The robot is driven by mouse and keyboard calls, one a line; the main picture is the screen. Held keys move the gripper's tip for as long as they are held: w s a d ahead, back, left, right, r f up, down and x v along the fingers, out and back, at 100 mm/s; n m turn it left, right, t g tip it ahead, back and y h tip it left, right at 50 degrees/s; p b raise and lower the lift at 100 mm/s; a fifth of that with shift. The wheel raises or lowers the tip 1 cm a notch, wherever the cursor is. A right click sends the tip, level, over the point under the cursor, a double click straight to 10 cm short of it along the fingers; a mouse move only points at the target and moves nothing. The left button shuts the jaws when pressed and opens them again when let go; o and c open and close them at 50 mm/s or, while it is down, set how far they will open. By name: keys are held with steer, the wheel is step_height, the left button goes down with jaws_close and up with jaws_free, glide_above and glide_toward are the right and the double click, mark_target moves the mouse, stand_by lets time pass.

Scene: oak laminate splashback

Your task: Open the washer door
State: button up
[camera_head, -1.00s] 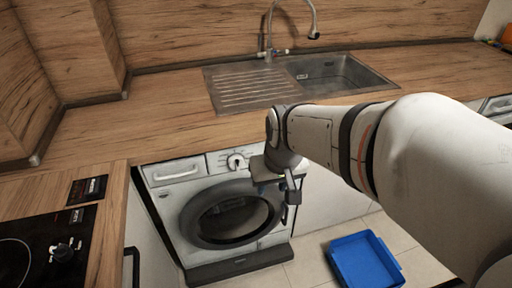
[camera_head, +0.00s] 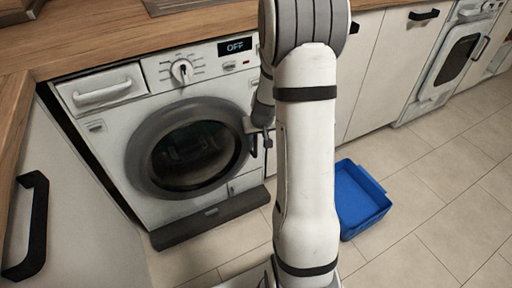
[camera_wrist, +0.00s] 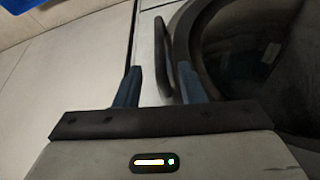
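The white washer (camera_head: 108,120) has a round door with a dark grey ring (camera_head: 145,150) and dark glass; the door looks shut. Its display reads OFF. In the wrist view the door's dark curved handle (camera_wrist: 166,60) stands between my gripper's two fingers (camera_wrist: 162,88), to the left of the dark door glass (camera_wrist: 240,50). The fingers are apart, and I see no clear contact with the handle. In the head view my gripper (camera_head: 256,138) is at the right edge of the door, partly hidden by my arm.
A blue open bin (camera_head: 360,200) sits on the tiled floor right of my arm. A cabinet with a black handle (camera_head: 30,225) is at the left. White cabinets (camera_head: 385,60) and another appliance (camera_head: 455,60) line the right.

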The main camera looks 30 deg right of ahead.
mark_target(256, 140)
steer(key=b+x, duration=0.2)
steer(key=x, duration=0.5)
steer(key=shift+f+b, duration=0.1)
steer(key=shift+b, duration=0.3)
steer(key=shift+c, duration=0.2)
jaws_close()
